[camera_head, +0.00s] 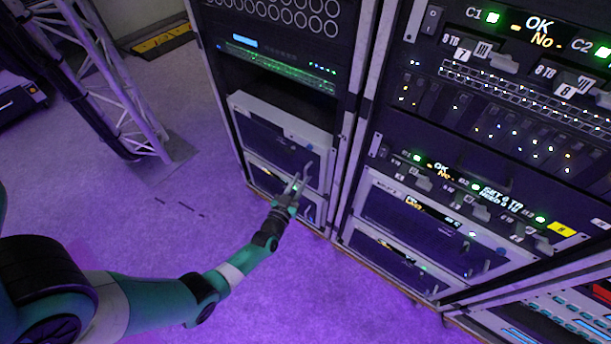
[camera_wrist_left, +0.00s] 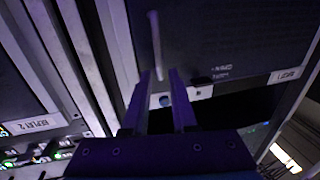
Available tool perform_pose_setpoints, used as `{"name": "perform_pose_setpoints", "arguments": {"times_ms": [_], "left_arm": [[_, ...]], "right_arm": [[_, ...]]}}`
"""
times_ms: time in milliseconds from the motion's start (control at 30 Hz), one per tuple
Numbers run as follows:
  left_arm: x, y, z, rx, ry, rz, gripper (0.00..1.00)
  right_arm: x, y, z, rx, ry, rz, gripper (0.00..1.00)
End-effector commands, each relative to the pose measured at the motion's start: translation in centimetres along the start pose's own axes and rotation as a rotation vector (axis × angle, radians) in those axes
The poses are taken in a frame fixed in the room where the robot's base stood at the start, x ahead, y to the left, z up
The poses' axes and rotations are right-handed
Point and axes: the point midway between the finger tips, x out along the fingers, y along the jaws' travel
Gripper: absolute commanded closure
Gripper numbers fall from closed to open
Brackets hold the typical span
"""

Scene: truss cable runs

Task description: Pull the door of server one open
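A pale-framed unit with a dark front door (camera_head: 272,146) sits low in the left rack. I cannot read a label naming it server one. The door looks shut. Its slim bar handle (camera_head: 309,163) is at the door's right side and also shows in the left wrist view (camera_wrist_left: 154,40). My left gripper (camera_head: 299,176) is at the handle, in front of the door. In the left wrist view its two fingers (camera_wrist_left: 160,74) are apart, with one end of the handle showing between the tips. I cannot tell whether they touch it. My right gripper is in neither view.
A similar unit (camera_head: 262,178) sits directly below. The right rack (camera_head: 480,150) stands close beside, with lit panels and drives. A metal truss (camera_head: 125,75) stands at the left. The purple-lit floor (camera_head: 150,215) in front of the left rack is clear apart from my arm.

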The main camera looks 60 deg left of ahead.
Motion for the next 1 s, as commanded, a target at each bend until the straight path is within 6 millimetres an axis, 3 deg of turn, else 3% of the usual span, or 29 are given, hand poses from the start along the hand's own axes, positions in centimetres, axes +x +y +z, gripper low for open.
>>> {"name": "perform_pose_setpoints", "arguments": {"times_ms": [100, 300, 567, 700, 1000], "left_arm": [[2.5, 0.0, 0.4, 0.0, 0.002, 0.0, 0.74], [4.5, 0.0, 0.2, 0.0, -0.001, 0.0, 0.74], [4.6, 0.0, 0.1, 0.0, -0.002, 0.001, 0.74], [4.6, 0.0, 0.1, 0.0, -0.002, 0.001, 1.0], [4.6, 0.0, 0.0, 0.0, -0.001, 0.001, 1.0]], "right_arm": [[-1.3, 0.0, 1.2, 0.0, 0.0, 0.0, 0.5], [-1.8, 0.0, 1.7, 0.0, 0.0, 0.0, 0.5], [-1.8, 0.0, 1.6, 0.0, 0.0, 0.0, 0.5], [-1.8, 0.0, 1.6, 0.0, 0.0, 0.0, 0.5], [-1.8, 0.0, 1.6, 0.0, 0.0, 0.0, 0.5]]}}
